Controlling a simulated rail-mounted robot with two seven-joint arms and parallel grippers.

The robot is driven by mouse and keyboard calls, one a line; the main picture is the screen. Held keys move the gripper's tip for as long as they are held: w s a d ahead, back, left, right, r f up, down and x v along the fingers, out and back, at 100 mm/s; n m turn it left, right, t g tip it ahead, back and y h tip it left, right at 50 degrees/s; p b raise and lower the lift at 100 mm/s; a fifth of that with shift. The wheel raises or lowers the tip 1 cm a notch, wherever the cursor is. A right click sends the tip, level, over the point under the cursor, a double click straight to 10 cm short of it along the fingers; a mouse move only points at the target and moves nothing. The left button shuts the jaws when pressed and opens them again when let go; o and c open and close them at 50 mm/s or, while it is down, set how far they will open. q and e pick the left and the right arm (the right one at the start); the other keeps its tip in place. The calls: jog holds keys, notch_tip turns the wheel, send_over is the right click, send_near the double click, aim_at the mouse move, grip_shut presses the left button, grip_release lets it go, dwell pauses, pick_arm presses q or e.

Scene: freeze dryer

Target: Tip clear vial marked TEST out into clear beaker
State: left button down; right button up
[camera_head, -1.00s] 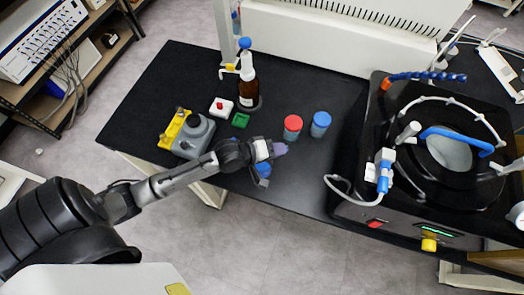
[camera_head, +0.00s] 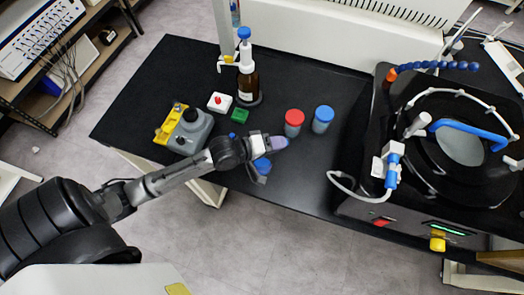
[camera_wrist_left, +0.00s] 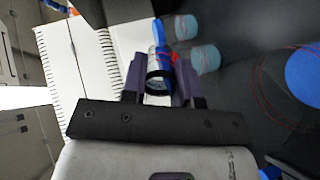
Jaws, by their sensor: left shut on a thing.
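My left gripper (camera_head: 279,143) is held above the front part of the black bench, with its purple fingers pointing right. In the left wrist view the left gripper (camera_wrist_left: 160,78) is shut on a small clear vial (camera_wrist_left: 157,98) with a dark ring. Its marking cannot be read and the fingers hide its sides. A blue part shows just beyond it. In the left wrist view two pale teal vessels (camera_wrist_left: 205,58) stand beyond the fingers; I cannot tell whether either is the clear beaker. My right gripper is not in view.
A red-capped jar (camera_head: 294,118) and a blue-capped jar (camera_head: 323,115) stand right of the gripper. A blue-topped item (camera_head: 262,165) is just below it. A brown dispenser bottle (camera_head: 248,84) is behind. The black freeze dryer (camera_head: 350,180) fills the right side.

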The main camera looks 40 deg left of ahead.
pick_arm(q)
jog(key=shift+s+a+r, duration=0.1)
jog(key=shift+s+r, duration=0.1)
jog(key=shift+r, duration=0.05)
jog(key=shift+s+a+r+t+h+b, duration=0.1)
jog(key=shift+s+r+t+h+b, duration=0.1)
jog(key=shift+r+t+h+b, duration=0.25)
jog(key=shift+t, duration=0.25)
dwell(0.3)
jog(key=shift+b, duration=0.5)
jog(key=shift+s, duration=0.1)
jog(key=shift+r+t+b, duration=0.1)
jog(key=shift+t+b, duration=0.3)
jog(key=shift+h, duration=0.25)
jog(key=shift+b, duration=0.35)
